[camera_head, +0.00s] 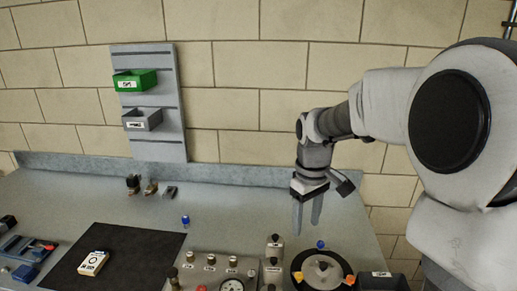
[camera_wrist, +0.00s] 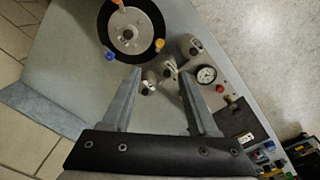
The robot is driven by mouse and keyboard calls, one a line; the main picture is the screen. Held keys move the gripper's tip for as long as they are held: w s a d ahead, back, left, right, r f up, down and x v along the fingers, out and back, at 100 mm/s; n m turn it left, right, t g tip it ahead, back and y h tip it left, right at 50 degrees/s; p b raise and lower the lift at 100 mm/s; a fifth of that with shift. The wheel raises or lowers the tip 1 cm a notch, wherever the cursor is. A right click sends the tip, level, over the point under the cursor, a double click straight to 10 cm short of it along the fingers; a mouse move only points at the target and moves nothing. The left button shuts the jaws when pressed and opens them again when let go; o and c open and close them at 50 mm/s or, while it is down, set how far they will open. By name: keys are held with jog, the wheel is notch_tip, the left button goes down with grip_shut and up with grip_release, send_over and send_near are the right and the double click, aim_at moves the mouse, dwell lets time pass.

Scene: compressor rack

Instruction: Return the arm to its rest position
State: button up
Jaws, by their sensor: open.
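My arm reaches in from the right in the head view. My gripper (camera_head: 307,214) points down above the back right part of the grey bench, with its two fingers apart and nothing between them. The wrist view shows the same open gripper (camera_wrist: 160,103), its fingertips over the bench beside a round black-rimmed disc (camera_wrist: 130,28) and a control panel (camera_wrist: 232,115). I cannot tell the exact height of the fingertips above the bench. The fingers look clear of the things below.
The disc (camera_head: 322,268) and the panel with knobs and gauge (camera_head: 205,272) stand in front of my gripper. A black mat (camera_head: 140,248) holds a white box (camera_head: 94,263). Green (camera_head: 136,80) and grey (camera_head: 143,119) bins hang on a wall rack.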

jog(key=s+a+r+m+t, duration=0.1)
jog(key=s+r+m+t, duration=0.1)
jog(key=s, duration=0.7)
jog(key=s+r+m+t, duration=0.3)
jog(key=s+r+m, duration=0.1)
jog(key=s, duration=0.6)
jog(key=shift+s+a+r, duration=0.3)
jog(key=shift+a+r, duration=0.05)
jog(key=shift+r, duration=0.25)
jog(key=shift+d, duration=0.1)
